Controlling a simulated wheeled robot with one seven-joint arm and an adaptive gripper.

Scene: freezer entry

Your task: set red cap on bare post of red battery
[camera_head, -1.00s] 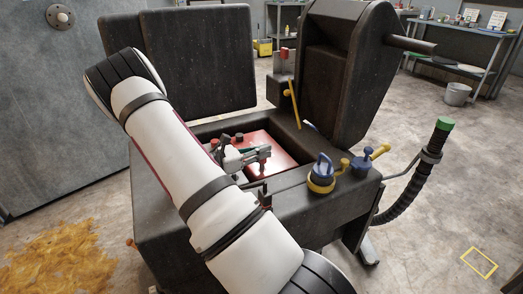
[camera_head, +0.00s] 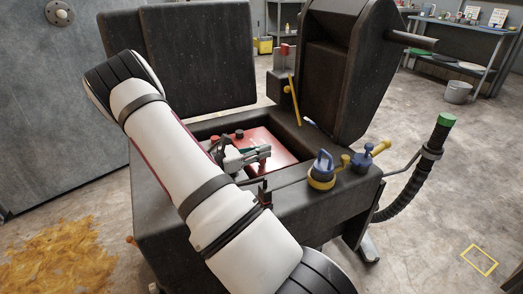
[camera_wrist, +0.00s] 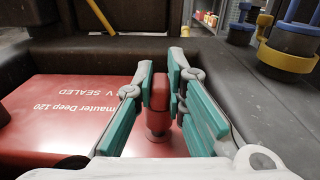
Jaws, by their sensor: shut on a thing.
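The red battery (camera_wrist: 65,125) with white lettering lies in the dark machine's open bay; part of it shows in the head view (camera_head: 285,146). My gripper (camera_wrist: 160,85) has teal pads shut on the red cap (camera_wrist: 159,92), which stands upright between the fingertips. A red round base (camera_wrist: 158,134) shows on the battery right below the cap. The bare post itself is not visible, and I cannot tell whether the cap touches the base. In the head view my gripper (camera_head: 262,152) is over the battery, and the cap is hidden there.
The bay's dark rim (camera_wrist: 215,60) runs close behind and right of my gripper. Blue and yellow fittings (camera_head: 322,172) stand on the right rim. A yellow lever (camera_head: 294,100) rises at the back. A black round part (camera_wrist: 3,115) sits at the battery's left.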

